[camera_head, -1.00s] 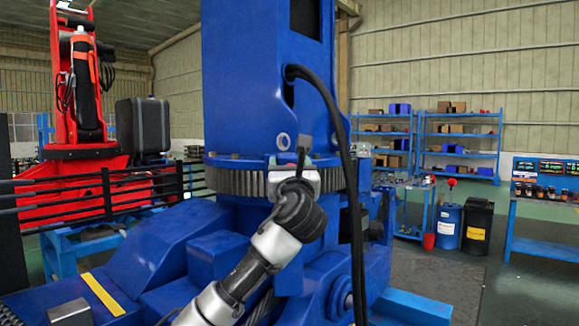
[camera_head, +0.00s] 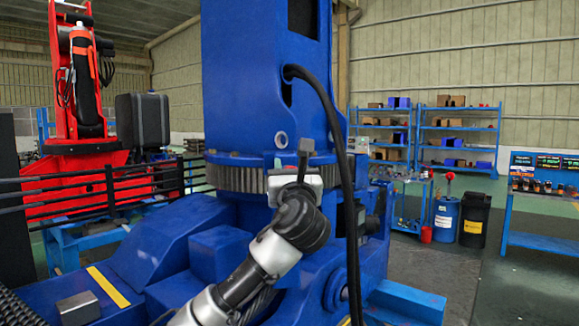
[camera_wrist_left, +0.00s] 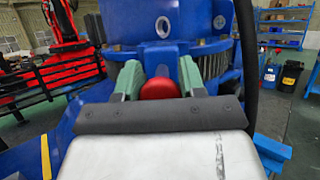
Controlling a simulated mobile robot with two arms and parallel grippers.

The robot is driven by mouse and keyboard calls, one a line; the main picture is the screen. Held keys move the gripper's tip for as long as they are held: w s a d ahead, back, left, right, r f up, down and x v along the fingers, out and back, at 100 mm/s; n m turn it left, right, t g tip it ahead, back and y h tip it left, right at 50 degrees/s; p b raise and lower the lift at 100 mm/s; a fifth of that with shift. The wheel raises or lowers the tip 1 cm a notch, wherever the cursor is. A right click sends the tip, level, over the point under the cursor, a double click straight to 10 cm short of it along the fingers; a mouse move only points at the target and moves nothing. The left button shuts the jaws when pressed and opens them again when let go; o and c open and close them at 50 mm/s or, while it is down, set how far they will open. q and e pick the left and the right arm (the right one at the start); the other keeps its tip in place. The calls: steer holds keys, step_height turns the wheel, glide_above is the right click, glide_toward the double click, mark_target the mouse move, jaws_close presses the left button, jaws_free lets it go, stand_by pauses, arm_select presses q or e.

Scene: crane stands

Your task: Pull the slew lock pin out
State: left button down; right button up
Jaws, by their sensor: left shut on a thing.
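The slew lock pin shows by its red knob (camera_wrist_left: 160,89) in the left wrist view, between my left gripper's fingers (camera_wrist_left: 158,76). The gripper is shut on the knob. In the head view my left gripper (camera_head: 303,166) is at the toothed slew ring (camera_head: 237,178) of the blue crane, in front of the ring's right half. My right gripper is not in view.
A black cable (camera_head: 335,130) hangs down the blue crane column (camera_head: 243,75), close to the right of my left gripper. Blue housings of the crane base (camera_head: 160,245) surround my forearm. A black railing (camera_head: 113,190) and a red crane (camera_head: 75,120) stand at the left.

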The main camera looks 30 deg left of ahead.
arm_select(q)
steer(key=shift+f, duration=0.1)
steer(key=c, duration=0.7)
jaws_free()
steer(key=shift+d, duration=0.15)
steer(key=shift+s, duration=0.1)
steer(key=shift+s+d+f, duration=0.1)
steer(key=shift+s+d, duration=0.05)
steer(key=b+v, duration=0.3)
steer(key=v, duration=0.7)
steer(key=shift+b, duration=0.35)
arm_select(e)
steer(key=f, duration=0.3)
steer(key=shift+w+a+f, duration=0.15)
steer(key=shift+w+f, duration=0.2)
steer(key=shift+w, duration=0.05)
arm_select(q)
steer(key=shift+s, duration=0.1)
